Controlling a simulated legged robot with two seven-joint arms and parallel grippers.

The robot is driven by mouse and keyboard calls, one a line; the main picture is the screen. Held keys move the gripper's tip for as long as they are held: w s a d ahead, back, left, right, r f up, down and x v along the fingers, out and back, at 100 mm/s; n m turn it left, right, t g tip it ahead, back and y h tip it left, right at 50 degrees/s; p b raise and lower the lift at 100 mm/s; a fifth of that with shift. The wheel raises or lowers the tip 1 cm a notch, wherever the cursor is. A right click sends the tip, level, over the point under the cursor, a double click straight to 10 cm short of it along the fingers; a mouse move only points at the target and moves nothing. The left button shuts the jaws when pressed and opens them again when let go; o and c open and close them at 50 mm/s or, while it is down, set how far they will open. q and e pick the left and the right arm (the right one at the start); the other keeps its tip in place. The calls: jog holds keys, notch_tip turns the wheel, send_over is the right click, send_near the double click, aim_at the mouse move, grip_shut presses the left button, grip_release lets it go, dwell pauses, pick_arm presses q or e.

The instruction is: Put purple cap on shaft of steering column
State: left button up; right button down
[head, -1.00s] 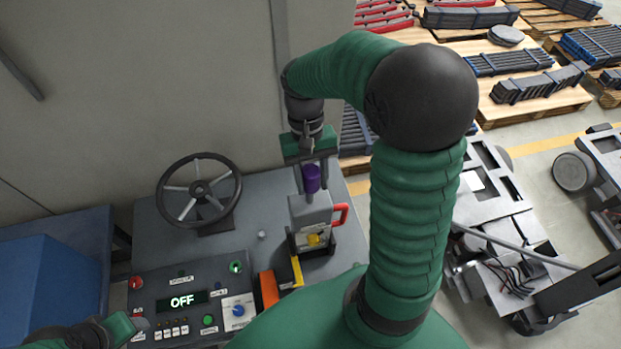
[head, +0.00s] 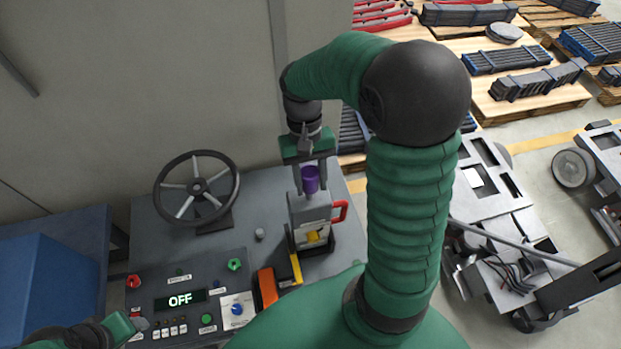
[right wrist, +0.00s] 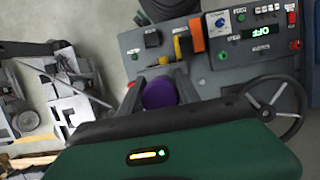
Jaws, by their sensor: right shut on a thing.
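The purple cap (head: 310,180) is between the fingers of my right gripper (head: 311,188), which is shut on it. The gripper points down over a grey box-like device (head: 310,207) with a red handle; whether the cap touches it I cannot tell. In the right wrist view the cap (right wrist: 160,93) shows as a round purple top between the fingers. The steering wheel (head: 197,187) is on its column at the left of the grey console. A small light grey peg (head: 259,234) stands between wheel and device; I cannot tell which shaft belongs to the column. My left gripper (head: 140,323) is at the lower left, its fingers unclear.
A control panel (head: 190,300) reading OFF has knobs and buttons. Yellow and orange blocks (head: 266,288) stand right of it. A blue box (head: 45,285) is at the left. A wall rises behind the console. The console top around the peg is clear.

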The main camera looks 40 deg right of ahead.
aim_at(311, 200)
jog(key=shift+f+b, duration=1.25)
jog(key=shift+f, duration=1.1)
jog(key=c, duration=0.8)
grip_release()
jog(key=shift+o, duration=0.2)
jog(key=b+v, duration=0.2)
jog(key=v, duration=1.5)
jog(key=shift+f, duration=0.15)
